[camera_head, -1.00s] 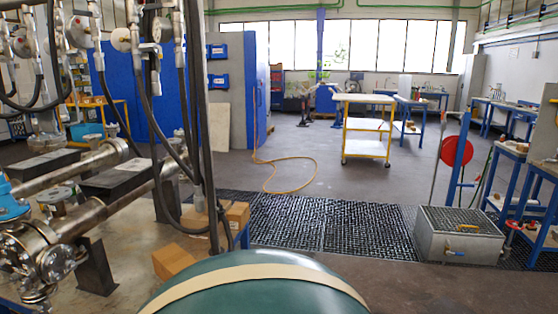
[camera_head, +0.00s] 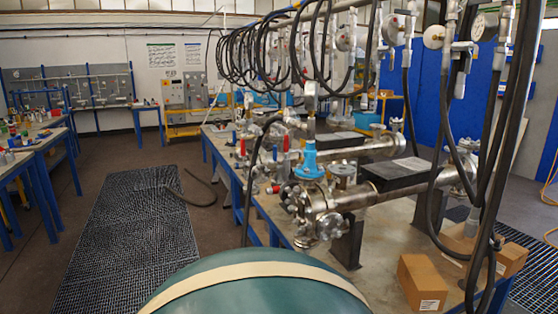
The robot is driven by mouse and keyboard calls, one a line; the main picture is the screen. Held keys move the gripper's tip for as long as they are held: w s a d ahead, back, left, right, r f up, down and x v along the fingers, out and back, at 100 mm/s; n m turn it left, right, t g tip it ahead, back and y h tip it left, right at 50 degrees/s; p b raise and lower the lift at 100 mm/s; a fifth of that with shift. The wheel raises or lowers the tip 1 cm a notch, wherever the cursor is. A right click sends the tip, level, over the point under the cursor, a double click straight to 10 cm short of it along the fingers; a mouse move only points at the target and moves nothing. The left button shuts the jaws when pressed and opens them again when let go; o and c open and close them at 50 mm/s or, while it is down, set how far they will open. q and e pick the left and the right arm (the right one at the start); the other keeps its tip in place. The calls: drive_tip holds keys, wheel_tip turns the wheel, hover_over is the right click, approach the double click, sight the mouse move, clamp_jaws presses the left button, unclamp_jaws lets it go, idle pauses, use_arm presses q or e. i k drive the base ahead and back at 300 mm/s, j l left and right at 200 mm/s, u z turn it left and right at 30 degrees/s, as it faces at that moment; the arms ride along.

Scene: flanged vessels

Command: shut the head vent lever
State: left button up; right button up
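A steel flanged vessel (camera_head: 345,200) lies lengthwise on the bench at centre right, with a bolted flange at its left end. A similar vessel (camera_head: 350,150) lies behind it. A blue fitting (camera_head: 309,160) stands near the flanged ends. Small red handles (camera_head: 286,142) show at the left of the vessels, beside hoses and valves. I cannot tell which part is the head vent lever, or its position. Neither of my grippers is in view.
The bench (camera_head: 285,215) has cardboard boxes (camera_head: 422,281) at its near right. Black hoses (camera_head: 480,180) hang in front of the vessels' right ends. A floor grating (camera_head: 130,240) and open floor lie to the left. Blue-legged tables (camera_head: 40,150) stand at the far left.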

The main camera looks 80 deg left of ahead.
sight(274, 148)
drive_tip(key=u, duration=3.7)
drive_tip(key=j+u, duration=0.35)
drive_tip(key=i+j+u, duration=0.1)
drive_tip(key=j+u, duration=0.2)
drive_tip(key=i+j, duration=0.2)
drive_tip(key=j, duration=0.2)
drive_tip(key=i+j+u, duration=0.1)
drive_tip(key=j, duration=0.25)
drive_tip(key=i+j, duration=0.3)
drive_tip(key=i+j+z, duration=0.1)
drive_tip(key=i+z, duration=0.15)
drive_tip(key=i, duration=0.15)
drive_tip(key=i+j+z, duration=0.25)
drive_tip(key=i, duration=0.15)
drive_tip(key=i+j+z, duration=0.25)
drive_tip(key=i, duration=0.15)
drive_tip(key=i+l+z, duration=0.15)
drive_tip(key=i+z, duration=0.65)
drive_tip(key=i+j+z, duration=0.1)
drive_tip(key=i+z, duration=1.1)
drive_tip(key=i+j+z, duration=0.2)
drive_tip(key=i+z, duration=0.2)
